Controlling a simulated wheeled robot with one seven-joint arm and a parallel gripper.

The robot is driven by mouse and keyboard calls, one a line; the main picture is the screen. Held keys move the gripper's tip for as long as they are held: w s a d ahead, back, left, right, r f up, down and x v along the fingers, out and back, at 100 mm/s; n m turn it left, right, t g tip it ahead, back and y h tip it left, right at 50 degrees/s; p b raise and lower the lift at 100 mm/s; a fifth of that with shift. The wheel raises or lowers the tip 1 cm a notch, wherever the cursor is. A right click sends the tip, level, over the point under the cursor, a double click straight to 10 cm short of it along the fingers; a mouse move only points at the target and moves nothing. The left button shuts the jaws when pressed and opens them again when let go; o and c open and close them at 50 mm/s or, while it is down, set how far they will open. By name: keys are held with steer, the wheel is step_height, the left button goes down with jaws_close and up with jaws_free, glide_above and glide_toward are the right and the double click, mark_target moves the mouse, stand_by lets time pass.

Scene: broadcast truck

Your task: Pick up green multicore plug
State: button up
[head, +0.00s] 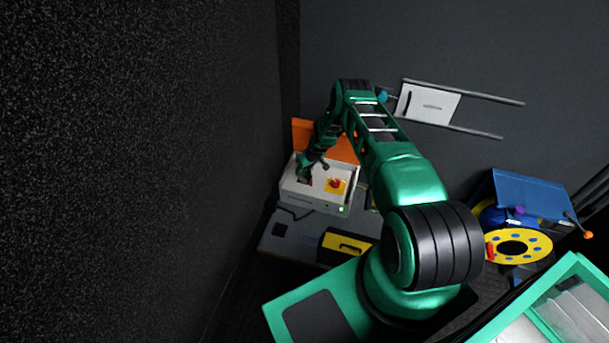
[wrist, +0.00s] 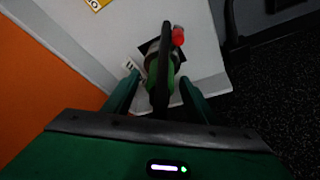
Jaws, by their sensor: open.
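The green multicore plug (wrist: 152,76) sits at a black square plate on the light box, seen in the wrist view. A black bar-like handle (wrist: 163,60) runs over it, and a red knob (wrist: 178,36) shows at its upper end. My gripper (wrist: 160,80) is open, with one green finger on each side of the plug. I cannot tell whether the fingers touch it. In the head view my gripper (head: 308,172) is low over the left part of the white box (head: 311,197); it largely hides the plug there.
An orange panel (head: 338,148) stands behind. A yellow case (head: 346,246) lies in front. A yellow reel (head: 519,246) and blue panel (head: 530,192) are far right. A dark wall rises at left.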

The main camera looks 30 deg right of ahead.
steer(key=shift+c, duration=0.6)
steer(key=c, duration=0.9)
